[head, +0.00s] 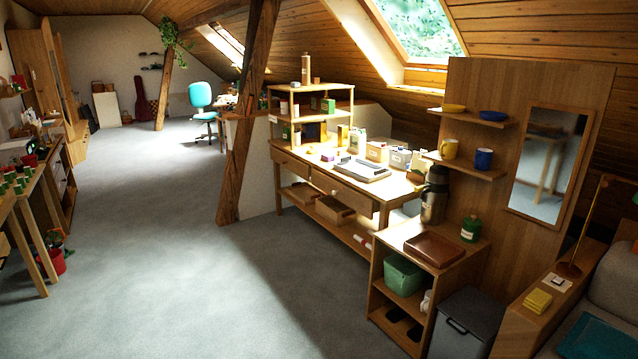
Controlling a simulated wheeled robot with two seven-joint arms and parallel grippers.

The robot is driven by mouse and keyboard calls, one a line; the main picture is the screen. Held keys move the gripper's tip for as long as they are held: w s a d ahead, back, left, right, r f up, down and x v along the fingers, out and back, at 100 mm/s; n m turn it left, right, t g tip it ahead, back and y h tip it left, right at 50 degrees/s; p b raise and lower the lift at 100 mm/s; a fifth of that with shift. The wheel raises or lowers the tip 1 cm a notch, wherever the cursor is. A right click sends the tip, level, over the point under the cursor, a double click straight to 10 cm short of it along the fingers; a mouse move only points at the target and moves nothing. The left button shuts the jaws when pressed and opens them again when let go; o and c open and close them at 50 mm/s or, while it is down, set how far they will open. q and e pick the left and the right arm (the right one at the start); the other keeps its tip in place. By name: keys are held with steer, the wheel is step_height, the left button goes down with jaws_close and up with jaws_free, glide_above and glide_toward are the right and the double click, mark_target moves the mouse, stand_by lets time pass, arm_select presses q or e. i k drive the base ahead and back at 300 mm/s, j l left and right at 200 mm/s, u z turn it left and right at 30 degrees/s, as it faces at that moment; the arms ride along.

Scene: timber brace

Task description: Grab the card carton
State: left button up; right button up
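I cannot tell for sure which thing is the card carton. Several small boxes stand in a row at the back of the wooden workbench (300,160), among them a tan box (377,151), a whitish box (400,158) and a pale upright carton (420,164) at the right end. A brown open box (334,210) sits on the bench's lower shelf. All are small and far off in the head view. Neither of my grippers shows in this view.
A low cabinet with a brown tray (434,249) stands at the bench's right end, a dark bin (468,322) beside it. A slanted timber post (247,120) rises at the bench's left. The grey floor (170,260) is open. A plant table stands far left.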

mark_target(328, 158)
steer(key=i+u, duration=0.35)
steer(key=i, duration=2)
steer(key=i+z, duration=0.1)
steer(key=i, duration=1.4)
steer(key=i+j, duration=0.15)
steer(key=i, duration=1.3)
steer(key=i+z, duration=0.2)
steer(key=i, duration=0.35)
steer(key=i+j+z, duration=0.2)
steer(key=i, duration=0.35)
steer(key=l, duration=0.1)
